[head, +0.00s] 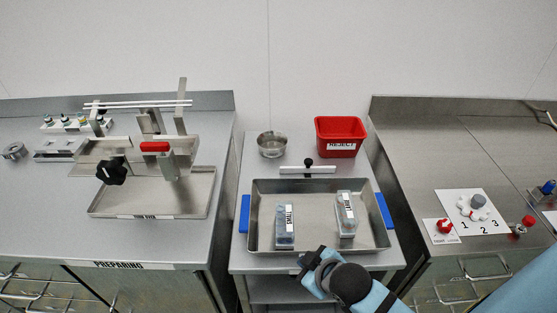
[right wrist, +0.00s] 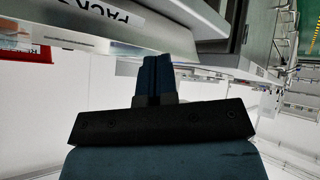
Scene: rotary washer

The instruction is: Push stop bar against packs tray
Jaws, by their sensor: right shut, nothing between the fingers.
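The packs tray (head: 264,246) is a metal tray with blue side handles on the middle counter. It holds two clear packs with labels, one left of centre (head: 285,224) and one right of centre (head: 347,214). The stop bar (head: 295,170) is a pale bar with a black knob, lying behind the tray's far edge. My right gripper (head: 309,264) is shut and empty at the tray's front edge, well apart from the stop bar. In the right wrist view its fingers (right wrist: 157,72) are together, near an upside-down label (right wrist: 117,14). My left gripper is not in view.
A red reject bin (head: 341,137) and a round metal bowl (head: 271,145) stand behind the stop bar. The left counter holds a metal fixture with a red handle (head: 155,147) over a tray (head: 200,202). The right counter has a numbered control plate (head: 469,211).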

